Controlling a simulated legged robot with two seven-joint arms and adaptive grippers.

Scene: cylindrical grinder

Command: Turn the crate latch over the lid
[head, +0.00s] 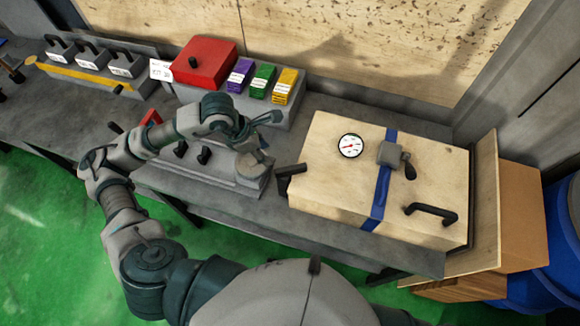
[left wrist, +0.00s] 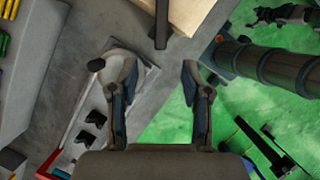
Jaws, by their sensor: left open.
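The wooden crate (head: 345,195) stands on the right of the bench with its pale lid shut. A black latch (head: 289,173) sticks out at the crate's left edge, turned out beside the lid and not over it. In the left wrist view the latch (left wrist: 161,24) shows as a dark bar beside the crate's wooden edge (left wrist: 205,12). My left gripper (head: 262,124) is open and empty, up and to the left of the latch, apart from it. Its two fingers (left wrist: 158,95) are spread in the left wrist view. My right gripper is not in view.
The lid carries a gauge (head: 351,146), a blue strap (head: 381,192) with a grey buckle (head: 392,154), and a black handle (head: 432,213). A grey fixture (head: 252,172) stands left of the latch. A red box (head: 204,62) and coloured blocks stand behind.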

